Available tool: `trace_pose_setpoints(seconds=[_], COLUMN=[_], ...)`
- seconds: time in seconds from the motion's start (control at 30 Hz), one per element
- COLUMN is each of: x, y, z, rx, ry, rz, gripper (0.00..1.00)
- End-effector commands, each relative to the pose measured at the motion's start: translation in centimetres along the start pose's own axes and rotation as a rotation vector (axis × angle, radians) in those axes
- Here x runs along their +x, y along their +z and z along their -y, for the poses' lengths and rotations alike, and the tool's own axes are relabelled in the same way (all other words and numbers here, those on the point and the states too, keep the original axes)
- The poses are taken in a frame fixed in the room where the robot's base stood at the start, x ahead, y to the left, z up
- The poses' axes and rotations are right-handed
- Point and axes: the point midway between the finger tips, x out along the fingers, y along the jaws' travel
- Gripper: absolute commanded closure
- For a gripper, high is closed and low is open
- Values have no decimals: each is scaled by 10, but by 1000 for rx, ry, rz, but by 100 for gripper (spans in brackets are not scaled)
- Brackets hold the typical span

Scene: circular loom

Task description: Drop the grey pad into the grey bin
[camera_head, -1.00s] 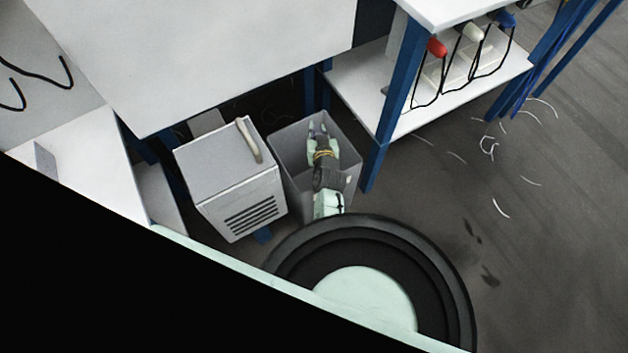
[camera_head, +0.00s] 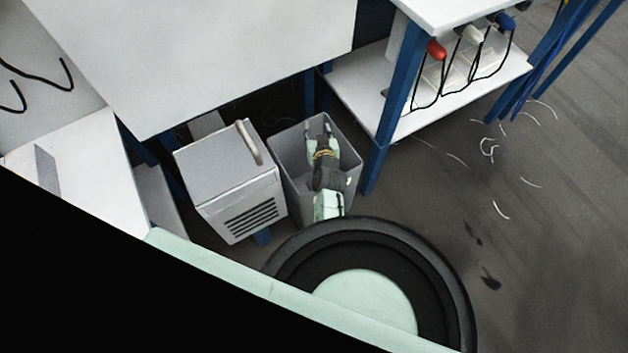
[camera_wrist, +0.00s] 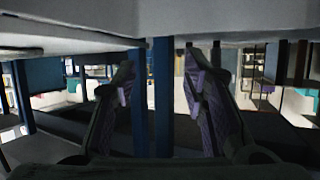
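The grey bin (camera_head: 288,183) is an open-topped box on the floor, between the vented grey cabinet and the blue-legged shelf. My gripper (camera_head: 318,129) appears over the bin's opening in the head view; its exact height above the rim is hard to tell. Its two fingers are spread apart. In the wrist view my gripper (camera_wrist: 160,70) also shows two separate dark fingers with nothing held between them. I cannot make out the grey pad in either view. Much of the bin's inside is hidden behind my arm.
A grey cabinet (camera_head: 228,185) with a handle and vents stands left of the bin. A white-topped shelf (camera_head: 400,100) on blue legs is close on the right. A large white panel (camera_head: 220,50) lies behind. Floor (camera_head: 560,200) is open at right, with scattered thread scraps.

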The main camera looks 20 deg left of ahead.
Motion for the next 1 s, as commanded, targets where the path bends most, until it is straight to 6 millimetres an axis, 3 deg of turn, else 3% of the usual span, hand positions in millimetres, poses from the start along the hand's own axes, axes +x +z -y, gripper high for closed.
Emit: trace_pose_setpoints(seconds=[0.43,0.6,1.0], x=[-30,-34,-34], y=[-74,-83,-83], z=[1,1,1], rx=[0,0,0], ry=[1,1,1], rz=[-4,-2,-1], gripper=[60,60,60])
